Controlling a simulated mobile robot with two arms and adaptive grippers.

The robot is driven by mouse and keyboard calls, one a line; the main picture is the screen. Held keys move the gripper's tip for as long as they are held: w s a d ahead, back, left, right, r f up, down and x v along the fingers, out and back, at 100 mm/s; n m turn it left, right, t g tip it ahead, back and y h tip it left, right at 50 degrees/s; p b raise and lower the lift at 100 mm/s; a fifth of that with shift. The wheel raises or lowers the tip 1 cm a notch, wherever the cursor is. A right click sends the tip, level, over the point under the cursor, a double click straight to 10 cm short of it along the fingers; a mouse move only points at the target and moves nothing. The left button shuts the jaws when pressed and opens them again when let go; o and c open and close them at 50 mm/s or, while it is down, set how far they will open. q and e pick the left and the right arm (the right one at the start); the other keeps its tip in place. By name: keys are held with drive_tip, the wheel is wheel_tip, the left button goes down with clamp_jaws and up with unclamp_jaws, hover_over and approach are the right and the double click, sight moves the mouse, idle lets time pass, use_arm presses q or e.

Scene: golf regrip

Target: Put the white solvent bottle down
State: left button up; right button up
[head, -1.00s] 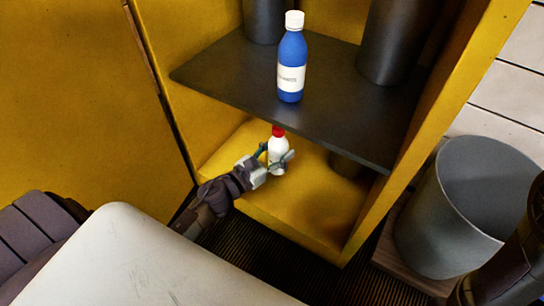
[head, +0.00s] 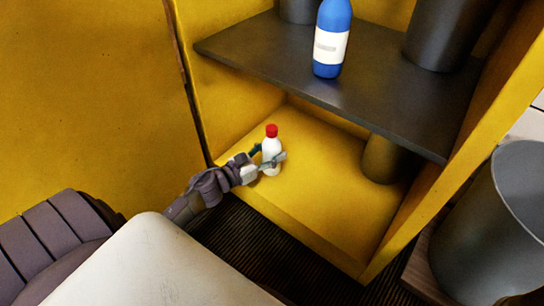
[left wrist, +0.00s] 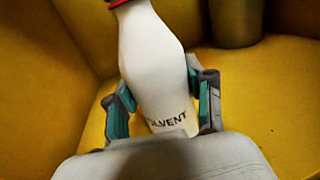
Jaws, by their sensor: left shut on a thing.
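The white solvent bottle (head: 270,147) with a red cap is upright at the front left of the yellow cabinet's lower compartment (head: 320,205). My left gripper (head: 269,160) is shut around the bottle's body. In the left wrist view the bottle (left wrist: 150,55) stands between the two fingers (left wrist: 162,108), with part of its label showing. I cannot tell whether its base touches the yellow floor. My right gripper is not in view.
A dark shelf (head: 300,75) hangs above, holding a blue bottle (head: 331,40) and dark cylinders. Another dark cylinder (head: 385,160) stands on the cabinet floor at right. A grey bin (head: 500,230) is outside the cabinet. The floor middle is clear.

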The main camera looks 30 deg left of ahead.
use_arm(q)
drive_tip(key=shift+r, duration=0.15)
drive_tip(key=shift+f, duration=0.25)
drive_tip(key=o, duration=1.2)
drive_tip(key=shift+r, duration=0.2)
drive_tip(key=shift+s+r+p, duration=0.1)
drive_tip(key=shift+s+p, duration=0.05)
drive_tip(key=shift+p, duration=0.15)
drive_tip(key=shift+p+v, duration=2.05)
drive_tip(key=shift+v, duration=3.8)
